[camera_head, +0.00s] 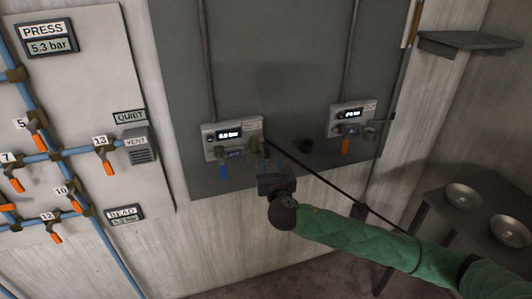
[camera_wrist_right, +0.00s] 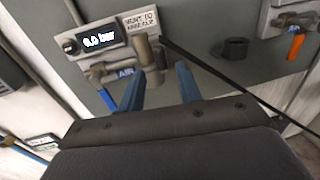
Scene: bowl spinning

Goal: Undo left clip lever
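The left panel unit (camera_head: 222,139) is a grey box on the dark wall panel, and its display reads 0.0 bar. A brownish metal coupling (camera_head: 256,147) sits at its right side; it also shows in the right wrist view (camera_wrist_right: 145,50). I cannot clearly tell the clip lever from the coupling. A blue valve handle (camera_head: 223,171) hangs below the unit. My right gripper (camera_head: 272,178) is just below and right of the coupling. In the wrist view its two blue fingers (camera_wrist_right: 160,82) are apart, with the coupling's lower part ahead of the gap. My left gripper is out of view.
A similar right unit (camera_head: 349,118) has an orange handle (camera_head: 345,146). A black hose (camera_head: 310,170) slants down right from the coupling, close to my gripper. A small black holder (camera_head: 306,146) is on the panel. Bowls (camera_head: 462,196) stand on a dark table at right.

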